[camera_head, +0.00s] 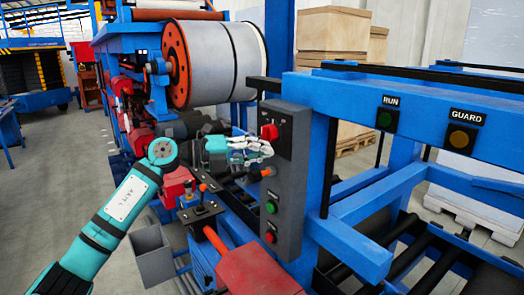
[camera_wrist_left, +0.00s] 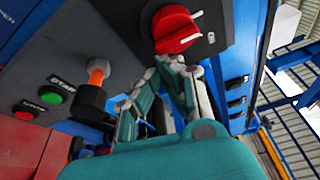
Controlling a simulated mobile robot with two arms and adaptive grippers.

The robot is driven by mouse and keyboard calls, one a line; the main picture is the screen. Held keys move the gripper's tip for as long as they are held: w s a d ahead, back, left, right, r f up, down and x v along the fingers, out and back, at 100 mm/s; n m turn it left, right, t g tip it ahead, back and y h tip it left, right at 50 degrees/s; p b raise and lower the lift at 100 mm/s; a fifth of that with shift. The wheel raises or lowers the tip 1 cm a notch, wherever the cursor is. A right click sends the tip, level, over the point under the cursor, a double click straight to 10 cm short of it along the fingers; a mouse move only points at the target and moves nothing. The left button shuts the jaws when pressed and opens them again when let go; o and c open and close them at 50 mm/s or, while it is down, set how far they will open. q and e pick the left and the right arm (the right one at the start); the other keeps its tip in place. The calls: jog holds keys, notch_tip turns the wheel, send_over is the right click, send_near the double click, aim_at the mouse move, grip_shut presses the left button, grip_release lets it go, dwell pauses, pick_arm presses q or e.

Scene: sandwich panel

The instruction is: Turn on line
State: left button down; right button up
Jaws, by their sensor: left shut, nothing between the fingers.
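A dark grey control panel (camera_head: 291,195) stands on the blue line frame. It carries a red rotary switch (camera_head: 269,132) at the top, an orange-tipped selector (camera_head: 267,172) below, a green button (camera_head: 271,207) and a red button (camera_head: 270,237). My left gripper (camera_head: 267,150) is shut and empty, its fingertips just below the red switch. In the left wrist view the red switch (camera_wrist_left: 176,30) is just beyond the fingertips (camera_wrist_left: 175,62); I cannot tell if they touch. The green button (camera_wrist_left: 51,96), labelled START, and the orange selector (camera_wrist_left: 96,84) are to the left.
A green RUN lamp (camera_head: 385,118) and an amber GUARD lamp (camera_head: 459,138) are on the blue beam at right. A joystick box (camera_head: 203,211) and a red cover (camera_head: 255,272) stand below the gripper. A large grey roll (camera_head: 225,62) is behind. The floor at left is clear.

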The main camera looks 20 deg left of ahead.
pick_arm(q)
jog(key=shift+w+a+f+m+y, duration=0.1)
jog(key=shift+w+a+m+y, duration=0.2)
jog(key=shift+m, duration=0.45)
jog(key=shift+a+f+m+y, duration=0.15)
jog(key=shift+m+y, duration=0.2)
jog(key=shift+m, duration=0.35)
jog(key=shift+w+a+f+m+y, duration=0.1)
jog(key=shift+w+a+m+y, duration=0.2)
jog(key=shift+m, duration=0.45)
jog(key=shift+s+d, duration=0.1)
jog(key=shift+f, duration=0.1)
pick_arm(e)
jog(key=shift+f, duration=0.1)
